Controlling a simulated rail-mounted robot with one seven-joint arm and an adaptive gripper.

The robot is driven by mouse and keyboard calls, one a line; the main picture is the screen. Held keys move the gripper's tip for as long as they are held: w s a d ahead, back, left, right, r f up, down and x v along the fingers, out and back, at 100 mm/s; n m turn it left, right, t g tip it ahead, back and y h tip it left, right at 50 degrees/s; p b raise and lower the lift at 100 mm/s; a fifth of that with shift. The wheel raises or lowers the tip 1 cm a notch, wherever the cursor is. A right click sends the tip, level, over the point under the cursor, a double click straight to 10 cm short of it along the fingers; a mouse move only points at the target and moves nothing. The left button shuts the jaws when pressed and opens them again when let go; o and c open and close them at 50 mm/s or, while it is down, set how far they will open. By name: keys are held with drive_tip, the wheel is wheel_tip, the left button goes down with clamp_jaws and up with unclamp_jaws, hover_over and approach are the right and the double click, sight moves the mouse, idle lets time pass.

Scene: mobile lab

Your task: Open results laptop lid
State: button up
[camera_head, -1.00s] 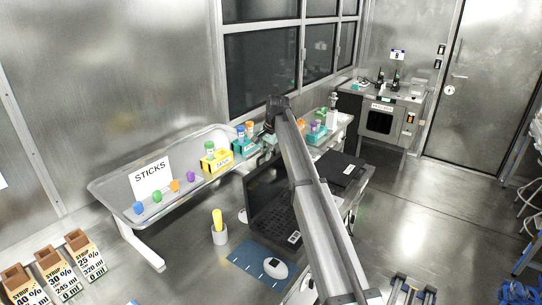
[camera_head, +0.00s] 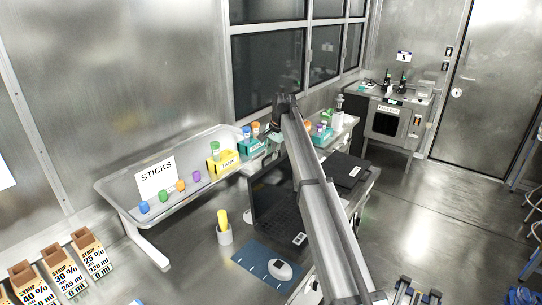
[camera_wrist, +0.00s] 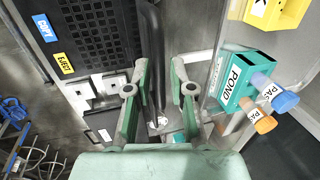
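In the head view a black laptop stands with its screen (camera_head: 270,188) up and its keyboard (camera_head: 280,213) bare. A second, flat black laptop-like slab (camera_head: 343,168) with a small white label lies to its right; I cannot tell which one is the results laptop. In the wrist view my gripper (camera_wrist: 158,90) has its two green fingers apart. A black keyboard (camera_wrist: 103,30) is at upper left, and a narrow dark upright edge (camera_wrist: 152,40), likely the raised screen, runs between the fingers. I cannot tell whether they touch it. My arm hides the gripper in the head view.
The teal POND box (camera_wrist: 238,80) with capped tubes is close right of the fingers. The STICKS tray (camera_head: 108,187), the yellow box (camera_head: 222,162), a cup (camera_head: 224,237) and a mouse (camera_head: 280,270) are nearby. The floor at right is mostly clear.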

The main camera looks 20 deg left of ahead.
drive_tip(key=w+v, duration=0.1)
drive_tip(key=v, duration=0.9)
drive_tip(key=shift+s+r, duration=0.35)
drive_tip(key=shift+s, duration=0.15)
drive_tip(key=shift+d, duration=0.15)
